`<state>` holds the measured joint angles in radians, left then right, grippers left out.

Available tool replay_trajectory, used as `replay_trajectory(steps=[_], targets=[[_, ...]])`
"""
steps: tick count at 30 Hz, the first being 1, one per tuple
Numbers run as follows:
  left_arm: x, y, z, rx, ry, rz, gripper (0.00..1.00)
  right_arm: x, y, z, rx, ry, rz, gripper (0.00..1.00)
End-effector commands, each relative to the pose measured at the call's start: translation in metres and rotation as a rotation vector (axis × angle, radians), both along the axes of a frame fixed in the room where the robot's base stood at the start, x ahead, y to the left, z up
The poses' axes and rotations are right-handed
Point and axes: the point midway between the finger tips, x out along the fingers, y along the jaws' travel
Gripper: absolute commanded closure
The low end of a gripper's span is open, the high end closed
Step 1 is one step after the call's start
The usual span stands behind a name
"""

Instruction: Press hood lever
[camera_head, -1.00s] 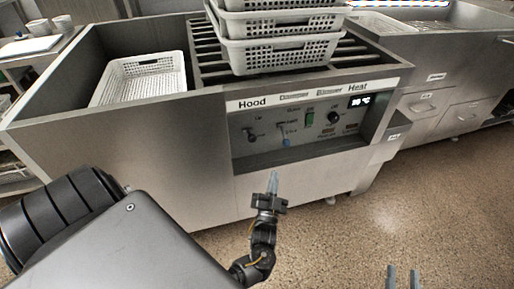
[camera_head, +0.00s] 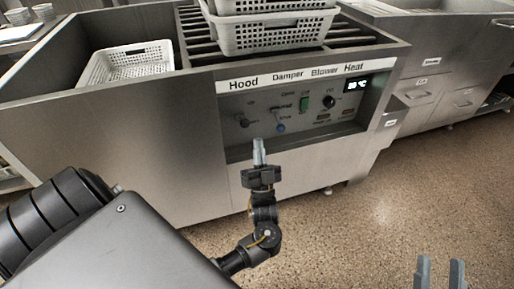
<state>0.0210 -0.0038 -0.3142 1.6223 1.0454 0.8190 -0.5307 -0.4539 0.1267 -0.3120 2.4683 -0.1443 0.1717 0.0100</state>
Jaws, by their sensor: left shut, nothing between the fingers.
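The control panel (camera_head: 295,112) is on the front of the steel machine, under the labels Hood, Damper, Blower and Heat. The hood lever (camera_head: 243,121) is a small dark knob below the Hood label at the panel's left. My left gripper (camera_head: 259,148) is shut and empty, pointing up at the panel's lower edge. It is below and slightly right of the hood lever, apart from it in the picture. My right gripper (camera_head: 440,268) shows only two fingertips at the bottom right, spread apart with nothing between them.
Stacked white perforated baskets (camera_head: 270,36) stand on the machine's rails. Another white basket (camera_head: 128,64) lies at left. Floor space is clear at right.

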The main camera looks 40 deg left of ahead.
Motion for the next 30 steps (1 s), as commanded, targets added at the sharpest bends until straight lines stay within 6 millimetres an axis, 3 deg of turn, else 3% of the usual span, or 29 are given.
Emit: replay_trajectory(steps=[10,12,18,30], targets=[[0.034,0.035,0.057,0.003,-0.004,-0.001,1.00,0.002,0.006,-0.005,-0.037,0.062,0.014,0.64],[0.034,0.041,0.043,0.002,0.004,0.001,1.00,0.001,0.003,-0.009,-0.016,0.031,0.006,0.64],[0.034,0.054,0.027,0.001,0.002,0.001,1.00,-0.005,-0.011,0.008,0.061,-0.113,-0.023,0.64],[0.034,0.058,0.023,0.000,0.001,-0.001,1.00,-0.008,-0.016,0.014,0.087,-0.163,-0.033,0.64]])
